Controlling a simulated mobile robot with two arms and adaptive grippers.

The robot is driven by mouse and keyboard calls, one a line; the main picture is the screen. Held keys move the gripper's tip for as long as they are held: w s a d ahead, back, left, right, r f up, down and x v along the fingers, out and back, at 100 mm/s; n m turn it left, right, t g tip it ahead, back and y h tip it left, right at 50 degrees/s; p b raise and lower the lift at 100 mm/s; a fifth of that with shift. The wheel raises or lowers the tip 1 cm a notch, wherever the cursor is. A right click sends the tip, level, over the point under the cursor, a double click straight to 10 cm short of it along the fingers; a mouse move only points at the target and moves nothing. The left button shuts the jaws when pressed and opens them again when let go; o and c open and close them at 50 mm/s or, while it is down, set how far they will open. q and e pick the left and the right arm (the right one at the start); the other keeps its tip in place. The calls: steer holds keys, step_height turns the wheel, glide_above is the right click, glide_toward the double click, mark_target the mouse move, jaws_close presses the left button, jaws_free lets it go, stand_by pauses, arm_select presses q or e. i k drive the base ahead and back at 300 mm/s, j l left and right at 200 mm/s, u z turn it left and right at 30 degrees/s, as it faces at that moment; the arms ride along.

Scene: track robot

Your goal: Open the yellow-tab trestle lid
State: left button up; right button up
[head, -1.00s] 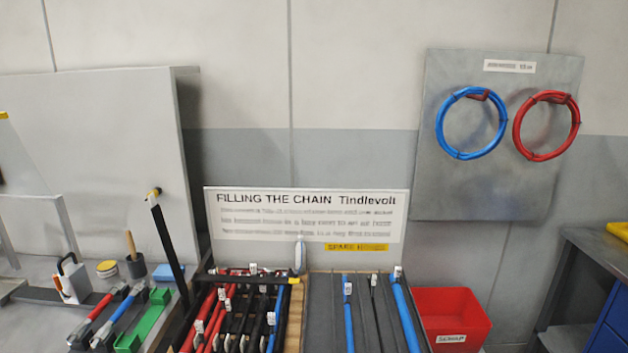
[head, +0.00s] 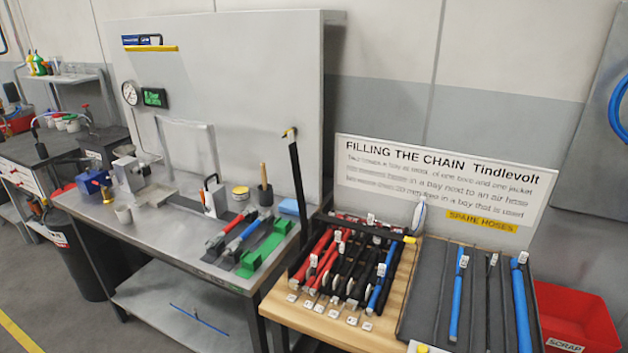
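On the wooden-topped trestle (head: 340,326) lies a black chain section (head: 349,268) with red, black and blue hoses in it. I cannot tell which bar is the named lid. Neither gripper is in view.
A metal workbench (head: 190,235) at left holds a green rack (head: 264,250) and tools. Open floor (head: 40,295) shows at lower left.

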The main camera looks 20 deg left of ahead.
mark_target(360, 228)
steer(key=j+z, duration=0.2)
steer(key=j, duration=0.85)
steer(key=j+z, duration=0.15)
steer(key=j, duration=0.9)
steer(key=k+j+z, duration=0.2)
steer(key=j, duration=0.85)
steer(key=i+j, duration=0.05)
steer(key=i, duration=0.05)
